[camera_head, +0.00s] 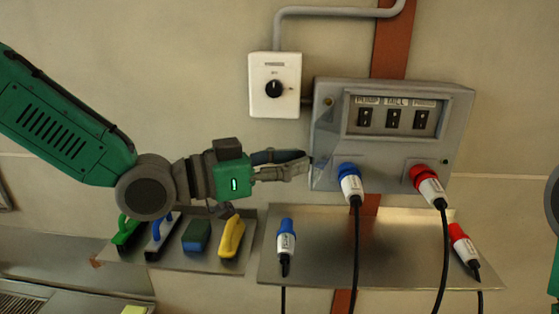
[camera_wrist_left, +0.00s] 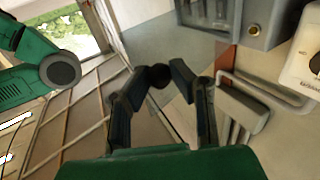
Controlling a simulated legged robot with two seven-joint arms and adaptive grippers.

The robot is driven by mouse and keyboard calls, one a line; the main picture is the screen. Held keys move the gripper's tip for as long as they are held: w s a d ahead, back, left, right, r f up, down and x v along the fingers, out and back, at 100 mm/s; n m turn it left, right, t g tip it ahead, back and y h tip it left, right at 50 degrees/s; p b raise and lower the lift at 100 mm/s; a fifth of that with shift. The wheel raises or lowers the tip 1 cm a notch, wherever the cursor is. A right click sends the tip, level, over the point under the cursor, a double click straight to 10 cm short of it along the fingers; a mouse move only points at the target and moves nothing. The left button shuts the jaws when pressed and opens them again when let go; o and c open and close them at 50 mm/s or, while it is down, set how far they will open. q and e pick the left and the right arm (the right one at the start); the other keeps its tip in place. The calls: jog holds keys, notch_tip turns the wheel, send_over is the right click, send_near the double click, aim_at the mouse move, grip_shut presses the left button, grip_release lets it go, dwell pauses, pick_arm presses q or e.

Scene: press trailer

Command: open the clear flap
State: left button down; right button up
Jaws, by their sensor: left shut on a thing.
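My left gripper (camera_head: 303,163) reaches in from the left to the lower left side of the grey switch box (camera_head: 461,120). In the left wrist view the gripper (camera_wrist_left: 167,78) has its fingertips close together around a small dark round knob (camera_wrist_left: 158,76). A faint grey, see-through pane, seemingly the clear flap (camera_wrist_left: 190,55), spreads around the knob and away from the box front. In the head view the flap is hard to make out, so its exact angle cannot be told. The switches (camera_head: 394,118) show in their recess. My right gripper is out of view.
A white dial box (camera_head: 275,85) is above left. Blue (camera_head: 349,183) and red (camera_head: 427,184) plugs with cables hang from the box. Below are a metal shelf (camera_head: 395,255) with loose blue (camera_head: 286,240) and red (camera_head: 464,247) connectors and a tray (camera_head: 175,262) of brushes.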

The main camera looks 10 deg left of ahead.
pick_arm(q)
jog(key=shift+w+a+r, duration=0.1)
jog(key=shift+w+r, duration=0.25)
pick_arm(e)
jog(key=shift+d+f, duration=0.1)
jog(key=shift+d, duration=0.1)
pick_arm(q)
jog(key=shift+a, duration=0.15)
jog(key=c, duration=1.6)
grip_release()
jog(key=shift+o, duration=1.4)
jog(key=shift+w+f, duration=0.1)
jog(key=shift+w, duration=0.25)
jog(key=shift+f, duration=0.15)
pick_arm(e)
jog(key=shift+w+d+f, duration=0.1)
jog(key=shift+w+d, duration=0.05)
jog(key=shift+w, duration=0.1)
pick_arm(q)
jog(key=shift+f, duration=0.1)
